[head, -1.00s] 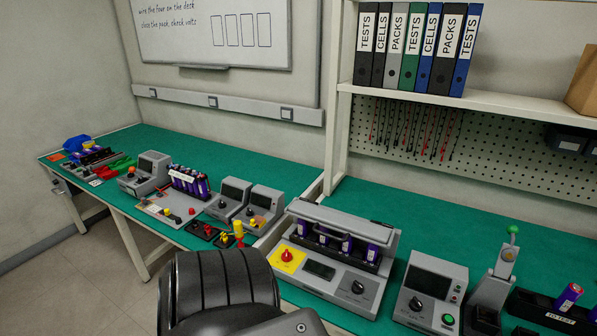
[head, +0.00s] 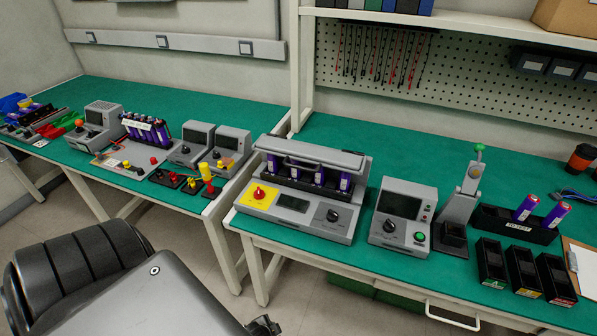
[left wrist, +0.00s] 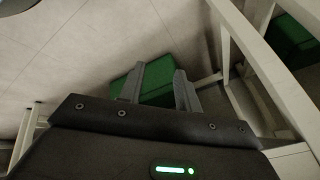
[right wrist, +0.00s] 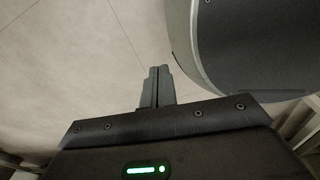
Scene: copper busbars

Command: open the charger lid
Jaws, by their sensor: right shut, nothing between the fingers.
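The charger (head: 292,207) is a grey unit on the green bench, with a yellow plate, red knob, small display and black dial on its front. Its grey lid (head: 318,148) with a bar handle spans above a row of purple cells, which show beneath it. My left gripper (left wrist: 158,75) is open and empty in the left wrist view, with floor and a green box beyond its fingers. My right gripper (right wrist: 158,70) is shut and empty over bare floor in the right wrist view. Neither gripper is at the charger. A dark part at the bottom of the head view is unclear.
Right of the charger stand a grey tester (head: 403,215), a lever press (head: 460,205) and a black cell holder (head: 515,225). Several black bins (head: 490,262) line the front edge. More units (head: 190,148) stand on the left bench. Green boxes (head: 350,285) lie under the bench.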

